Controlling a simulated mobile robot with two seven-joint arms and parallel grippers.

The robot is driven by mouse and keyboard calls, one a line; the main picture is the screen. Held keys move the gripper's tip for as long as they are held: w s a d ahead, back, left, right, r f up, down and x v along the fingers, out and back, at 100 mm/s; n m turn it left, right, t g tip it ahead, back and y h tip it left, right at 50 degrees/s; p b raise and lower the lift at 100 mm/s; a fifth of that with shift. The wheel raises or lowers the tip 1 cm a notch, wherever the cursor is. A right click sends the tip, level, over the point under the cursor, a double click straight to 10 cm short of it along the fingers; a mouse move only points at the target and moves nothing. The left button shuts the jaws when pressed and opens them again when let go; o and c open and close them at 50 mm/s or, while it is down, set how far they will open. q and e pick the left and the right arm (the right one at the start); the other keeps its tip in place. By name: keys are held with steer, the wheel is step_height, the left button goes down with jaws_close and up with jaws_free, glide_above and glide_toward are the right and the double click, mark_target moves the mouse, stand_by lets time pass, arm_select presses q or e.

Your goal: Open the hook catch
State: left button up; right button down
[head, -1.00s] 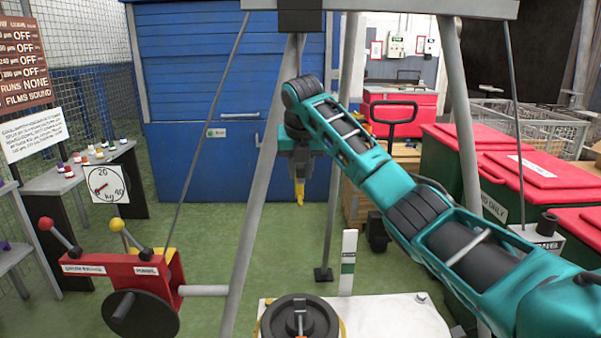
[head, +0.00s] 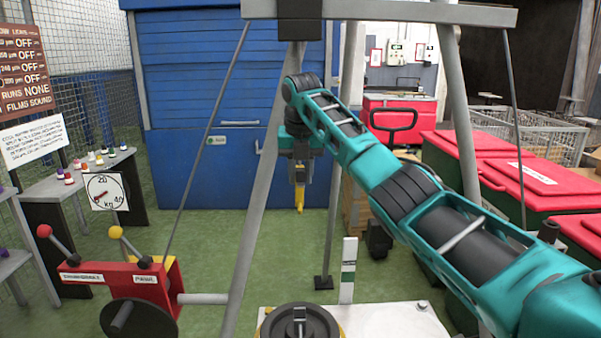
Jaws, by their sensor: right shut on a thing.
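My right gripper (head: 299,172) is at the end of the teal arm that comes in from the right. It points down between the grey frame legs, in front of the blue shed. It is shut on a slim yellow piece (head: 300,198) that sticks out below the fingers and may be the hook. The jaws cover its upper part, and the catch is too small or hidden to make out. My left gripper is out of view.
A grey leg (head: 262,170) of the lifting frame stands close to the gripper. A red winch box (head: 120,280) with two levers is at lower left. A white slab (head: 395,318) with a dark round weight (head: 300,322) lies below. Red-lidded bins (head: 535,178) are at right.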

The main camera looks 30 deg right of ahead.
mark_target(301, 186)
steer(key=c, duration=1)
jaws_free()
steer(key=shift+o, duration=0.2)
steer(key=v, duration=1.3)
steer(key=shift+f, duration=0.15)
